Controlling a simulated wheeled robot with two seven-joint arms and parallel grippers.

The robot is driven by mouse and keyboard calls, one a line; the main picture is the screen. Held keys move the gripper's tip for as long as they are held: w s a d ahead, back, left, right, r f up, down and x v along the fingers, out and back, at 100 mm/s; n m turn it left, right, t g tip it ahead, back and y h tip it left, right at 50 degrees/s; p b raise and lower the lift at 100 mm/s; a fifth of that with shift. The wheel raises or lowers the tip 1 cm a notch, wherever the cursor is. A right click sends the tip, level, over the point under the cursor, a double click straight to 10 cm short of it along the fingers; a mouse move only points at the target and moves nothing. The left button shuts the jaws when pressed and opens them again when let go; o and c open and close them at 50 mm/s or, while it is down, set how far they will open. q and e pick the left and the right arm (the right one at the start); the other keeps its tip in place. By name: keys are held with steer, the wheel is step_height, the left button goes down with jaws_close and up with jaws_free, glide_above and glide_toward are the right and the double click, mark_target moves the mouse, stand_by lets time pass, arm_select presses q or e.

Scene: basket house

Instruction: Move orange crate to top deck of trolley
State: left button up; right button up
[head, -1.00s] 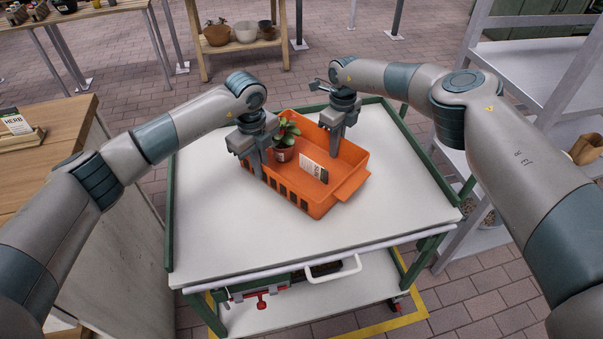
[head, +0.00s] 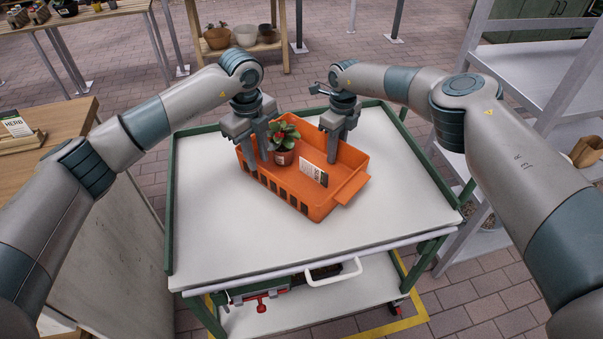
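The orange crate (head: 318,207) sits on the white top deck (head: 220,225) of the trolley, towards its back middle, and looks level. Inside it stand a potted plant (head: 284,150) with green leaves and red flowers, and a white and dark packet (head: 314,174). My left gripper (head: 257,154) is at the crate's left wall, its fingers spread apart with the rim between or close to them. My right gripper (head: 339,150) is at the crate's far right wall, its fingers also apart. The exact contact of the fingertips is partly hidden.
The deck's front and left areas are clear.

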arm_select(q)
step_height(320, 180, up, 6)
stand_by(0.4)
steer(key=shift+s+a, duration=0.1)
arm_select(e)
step_height(320, 180, up, 12)
steer(key=shift+w+d, duration=0.2)
stand_by(0.6)
arm_select(q)
steer(key=shift+r, duration=0.1)
